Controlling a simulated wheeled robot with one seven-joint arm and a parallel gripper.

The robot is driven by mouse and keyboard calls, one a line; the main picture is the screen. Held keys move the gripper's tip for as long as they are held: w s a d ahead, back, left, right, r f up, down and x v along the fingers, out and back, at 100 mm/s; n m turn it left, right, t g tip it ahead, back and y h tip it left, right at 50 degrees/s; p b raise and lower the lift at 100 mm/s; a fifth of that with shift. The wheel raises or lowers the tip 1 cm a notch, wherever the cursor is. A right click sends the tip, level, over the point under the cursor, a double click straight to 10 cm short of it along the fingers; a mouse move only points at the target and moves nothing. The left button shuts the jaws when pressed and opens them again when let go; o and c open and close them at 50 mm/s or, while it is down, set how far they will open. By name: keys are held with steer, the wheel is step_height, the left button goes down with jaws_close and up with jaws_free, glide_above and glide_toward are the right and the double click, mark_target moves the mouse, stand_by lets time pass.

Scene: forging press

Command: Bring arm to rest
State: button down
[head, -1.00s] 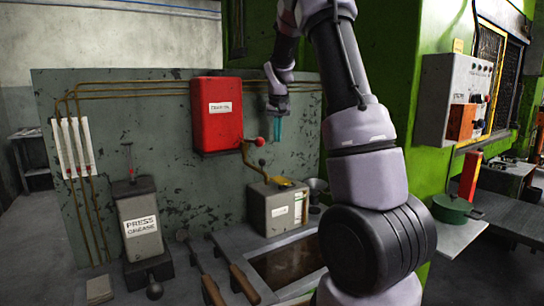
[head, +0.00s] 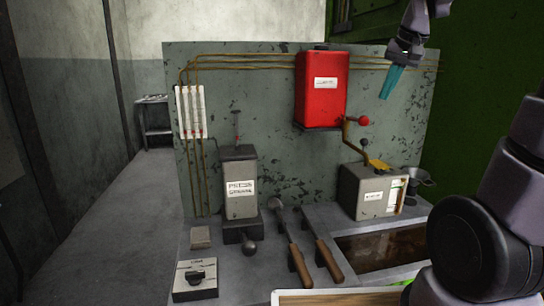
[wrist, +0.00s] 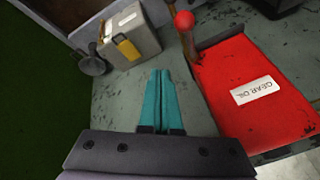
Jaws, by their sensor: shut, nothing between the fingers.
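My gripper (head: 393,82) hangs at the upper right of the head view, in front of the grey panel and to the right of the red box. Its teal fingers are together and point down, with nothing between them. In the wrist view my gripper (wrist: 163,75) also shows with its two fingers side by side and empty. Most of my arm is at the right edge of the head view, partly cut off.
The red box (head: 321,88) with a red-knobbed lever hangs on the panel (head: 270,170). Below stand a grey box (head: 362,192), a press grease unit (head: 239,185) and two wooden-handled tools. A switch box (head: 195,278) is at front left. The floor at left is clear.

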steer(key=s+a+t, duration=0.1)
steer(key=s+a, duration=0.1)
steer(key=s, duration=0.6)
steer(key=s+a+t, duration=0.1)
steer(key=s+a, duration=0.2)
steer(key=s, duration=0.6)
steer(key=shift+a+f+y, duration=0.3)
steer(key=shift+s, duration=0.1)
